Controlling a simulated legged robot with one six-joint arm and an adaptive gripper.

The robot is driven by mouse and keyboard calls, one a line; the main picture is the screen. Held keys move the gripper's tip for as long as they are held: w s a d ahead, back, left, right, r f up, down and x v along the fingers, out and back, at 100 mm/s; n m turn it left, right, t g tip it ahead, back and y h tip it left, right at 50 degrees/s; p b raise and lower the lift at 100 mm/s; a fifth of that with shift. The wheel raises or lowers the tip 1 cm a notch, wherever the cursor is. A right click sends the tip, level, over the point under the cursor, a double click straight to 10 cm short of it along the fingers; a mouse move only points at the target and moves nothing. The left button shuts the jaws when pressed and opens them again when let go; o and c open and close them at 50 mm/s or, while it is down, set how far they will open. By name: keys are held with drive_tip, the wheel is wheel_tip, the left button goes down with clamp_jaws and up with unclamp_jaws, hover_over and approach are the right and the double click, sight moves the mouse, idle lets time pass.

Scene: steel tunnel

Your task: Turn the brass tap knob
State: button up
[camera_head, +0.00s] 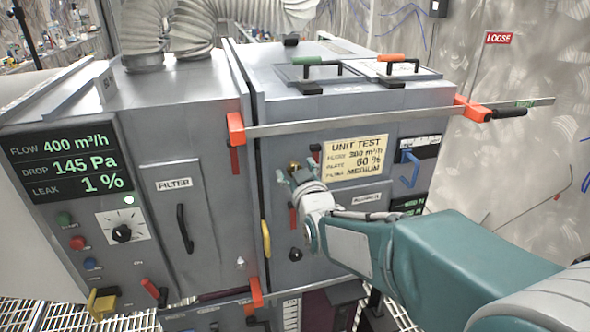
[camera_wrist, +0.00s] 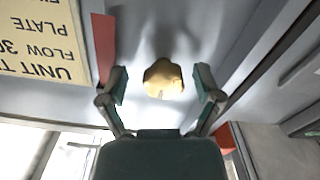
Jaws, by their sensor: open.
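The brass tap knob (camera_wrist: 163,79) shows in the wrist view as a rounded brass piece in front of a grey panel. My gripper (camera_wrist: 161,86) is open, with one finger on each side of the knob. A gap shows between each finger and the knob. In the head view, my gripper (camera_head: 301,180) is at the front of the grey cabinet, left of the yellow test label. A small part of the brass knob (camera_head: 294,167) shows just above it; the rest is hidden.
A yellow test label (camera_head: 355,159) is right of the gripper. A red-clamped metal bar (camera_head: 350,117) crosses above. A yellow handle (camera_head: 266,239) and a black knob (camera_head: 295,254) are below. A filter door (camera_head: 178,213) is at left.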

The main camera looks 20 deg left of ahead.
drive_tip(key=shift+a, duration=0.2)
clamp_jaws()
drive_tip(key=shift+n, duration=0.3)
unclamp_jaws()
drive_tip(key=shift+a, duration=0.1)
drive_tip(key=v, duration=1.2)
drive_tip(key=shift+f, duration=0.2)
